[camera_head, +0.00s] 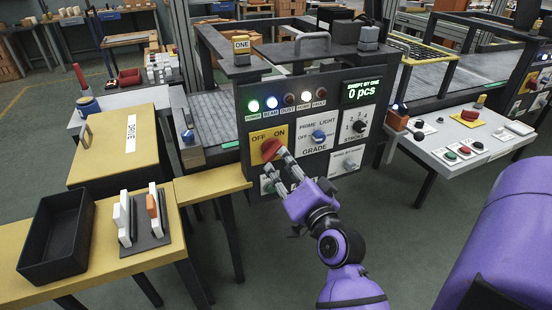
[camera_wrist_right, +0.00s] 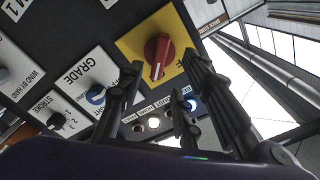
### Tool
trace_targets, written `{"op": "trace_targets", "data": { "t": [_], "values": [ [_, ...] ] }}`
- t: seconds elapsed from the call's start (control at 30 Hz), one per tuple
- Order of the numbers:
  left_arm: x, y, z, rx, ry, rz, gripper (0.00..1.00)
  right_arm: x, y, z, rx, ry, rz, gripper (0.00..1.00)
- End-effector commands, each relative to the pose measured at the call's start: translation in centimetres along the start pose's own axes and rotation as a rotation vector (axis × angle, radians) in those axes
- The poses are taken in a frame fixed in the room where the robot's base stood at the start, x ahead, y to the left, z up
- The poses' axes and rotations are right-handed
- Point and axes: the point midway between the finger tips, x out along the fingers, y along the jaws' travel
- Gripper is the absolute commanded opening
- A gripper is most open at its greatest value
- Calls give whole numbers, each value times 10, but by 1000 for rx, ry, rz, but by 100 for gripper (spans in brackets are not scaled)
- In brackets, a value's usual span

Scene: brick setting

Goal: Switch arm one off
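The panel of arm one (camera_head: 230,125) faces me, with an "ONE" tag (camera_head: 241,44) above it. Its red rotary knob (camera_head: 271,148) sits on a yellow plate marked OFF at left and ON at right. The knob also shows in the right wrist view (camera_wrist_right: 159,57), with a white line on its handle. My right gripper (camera_head: 278,163) is at the knob's lower right in the head view. In the wrist view its fingers (camera_wrist_right: 165,90) are spread, with nothing held between them; contact with the knob cannot be told. My left gripper is not in view.
The green power lamp (camera_head: 253,106) and blue beam lamp (camera_head: 271,103) glow; the display (camera_head: 360,91) reads 0 pcs. A blue grade knob (camera_head: 318,135) and stroke knob (camera_head: 359,127) are close by. A black bin (camera_head: 84,232) stands on the left table.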

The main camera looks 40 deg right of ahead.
Motion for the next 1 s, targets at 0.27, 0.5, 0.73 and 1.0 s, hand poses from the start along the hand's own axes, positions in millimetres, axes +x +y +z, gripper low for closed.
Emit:
{"op": "trace_targets", "data": {
  "t": [0.27, 0.5, 0.73, 1.0],
  "values": [
    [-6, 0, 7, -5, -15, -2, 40, 44, -1, 0, -3, 0, -1, 33],
    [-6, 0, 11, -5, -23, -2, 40, 56, 0, 0, -4, -2, 1, 33],
    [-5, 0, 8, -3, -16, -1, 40, 55, 0, 0, -4, -2, 1, 28],
    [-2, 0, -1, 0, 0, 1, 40, 55, 0, 0, -4, -2, 1, 0]
  ]
}}
